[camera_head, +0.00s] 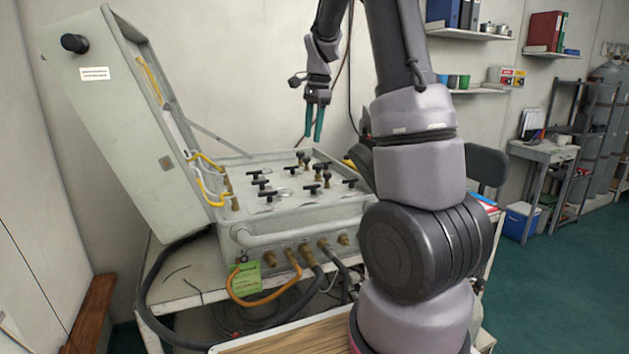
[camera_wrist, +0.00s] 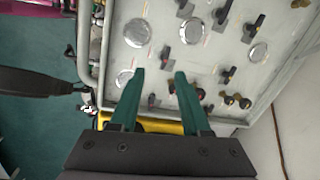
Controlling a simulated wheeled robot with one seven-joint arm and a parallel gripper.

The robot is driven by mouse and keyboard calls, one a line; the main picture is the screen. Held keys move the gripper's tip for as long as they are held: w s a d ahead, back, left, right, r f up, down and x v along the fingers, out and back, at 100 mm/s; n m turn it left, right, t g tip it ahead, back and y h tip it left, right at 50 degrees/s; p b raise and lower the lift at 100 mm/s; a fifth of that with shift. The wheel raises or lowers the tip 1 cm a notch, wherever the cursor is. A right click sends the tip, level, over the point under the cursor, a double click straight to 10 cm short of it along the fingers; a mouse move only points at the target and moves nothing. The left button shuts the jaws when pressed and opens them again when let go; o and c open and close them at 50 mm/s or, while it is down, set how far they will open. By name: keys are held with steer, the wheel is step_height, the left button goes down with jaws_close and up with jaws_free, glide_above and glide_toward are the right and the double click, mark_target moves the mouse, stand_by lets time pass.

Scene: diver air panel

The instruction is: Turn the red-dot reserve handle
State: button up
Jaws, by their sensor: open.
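The grey air panel (camera_head: 290,207) lies in an open case and carries several black T-handles (camera_head: 265,195) and round gauges. In the wrist view the panel face (camera_wrist: 205,65) shows handles, silver gauge discs and small coloured marks. I cannot make out for certain which handle has the red dot. In the wrist view my gripper (camera_wrist: 160,73) is open, with nothing held between the fingertips.
The raised case lid (camera_head: 115,120) stands at the left, with yellow hoses running to the panel. A front rail (camera_head: 290,230), hose fittings and a green tag (camera_head: 246,280) are on the near side. Wall shelves and a cylinder rack stand at the right.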

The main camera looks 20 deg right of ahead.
steer(key=m+g, duration=0.1)
steer(key=m, duration=0.1)
glide_above(312, 189)
steer(key=d, duration=0.1)
step_height(312, 189, down, 6)
steer(key=f, duration=0.1)
steer(key=shift+h, duration=0.4)
steer(key=f, duration=1)
steer(key=shift+w, duration=0.35)
jaws_close()
